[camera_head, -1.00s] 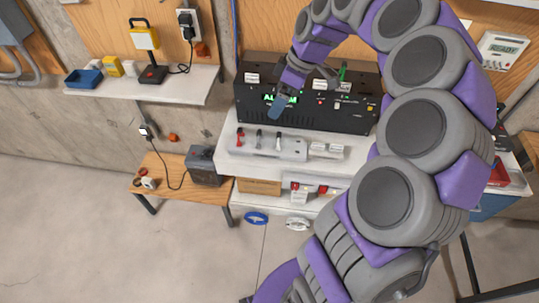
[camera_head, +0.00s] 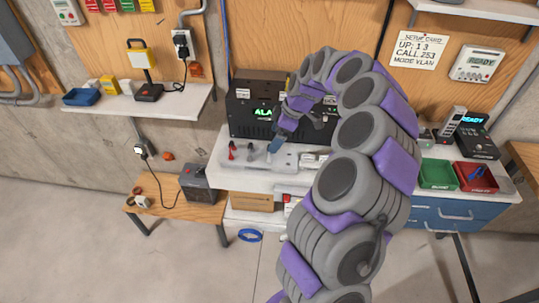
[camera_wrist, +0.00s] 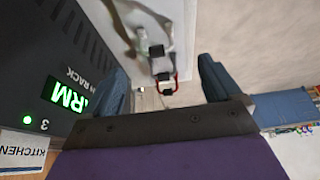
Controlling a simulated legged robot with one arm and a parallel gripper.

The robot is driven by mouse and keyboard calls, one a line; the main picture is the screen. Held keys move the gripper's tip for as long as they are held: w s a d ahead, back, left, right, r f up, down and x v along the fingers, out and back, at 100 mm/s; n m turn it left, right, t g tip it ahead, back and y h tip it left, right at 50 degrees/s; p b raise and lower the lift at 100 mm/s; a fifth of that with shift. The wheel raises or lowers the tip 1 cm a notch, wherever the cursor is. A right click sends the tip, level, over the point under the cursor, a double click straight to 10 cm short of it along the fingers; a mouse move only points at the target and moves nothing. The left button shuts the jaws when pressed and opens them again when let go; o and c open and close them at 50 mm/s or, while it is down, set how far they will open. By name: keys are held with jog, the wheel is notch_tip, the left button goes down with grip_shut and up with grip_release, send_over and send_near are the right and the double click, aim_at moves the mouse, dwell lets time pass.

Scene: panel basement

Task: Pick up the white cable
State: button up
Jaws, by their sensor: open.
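The white cable is hidden in the head view, where my arm covers the floor spot to the right of the blue coil (camera_head: 250,235). I cannot make it out in the wrist view either. My gripper (camera_head: 275,146) is in front of the black panel box (camera_head: 243,122), over the white bench with the levers. In the wrist view my gripper (camera_wrist: 163,80) has its two dark blue fingers wide apart, with nothing held between them. Blurred levers show beyond the fingers.
A low wooden bench (camera_head: 178,212) with a dark grey box (camera_head: 197,183) stands left. A green tray (camera_head: 438,175) and a red tray (camera_head: 476,178) sit on the right counter. Open concrete floor (camera_head: 70,250) lies at front left.

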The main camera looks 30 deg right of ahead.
jog(key=x, duration=0.2)
jog(key=b+x, duration=0.1)
jog(key=x, duration=0.5)
jog(key=shift+d+f+b, duration=0.25)
jog(key=shift+f+b, duration=0.05)
jog(key=shift+b, duration=0.05)
jog(key=c, duration=1.1)
jog(key=shift+c, duration=0.2)
jog(key=shift+r, duration=0.1)
jog(key=shift+w+r+p, duration=0.1)
jog(key=shift+r+p, duration=0.5)
jog(key=shift+r, duration=1.2)
jog(key=s+a+p, duration=0.1)
jog(key=s+a, duration=0.1)
jog(key=s, duration=0.5)
jog(key=s+a+r, duration=0.1)
jog(key=s+a, duration=0.2)
jog(key=s, duration=0.5)
jog(key=shift+r+p, duration=0.2)
jog(key=shift+p, duration=0.15)
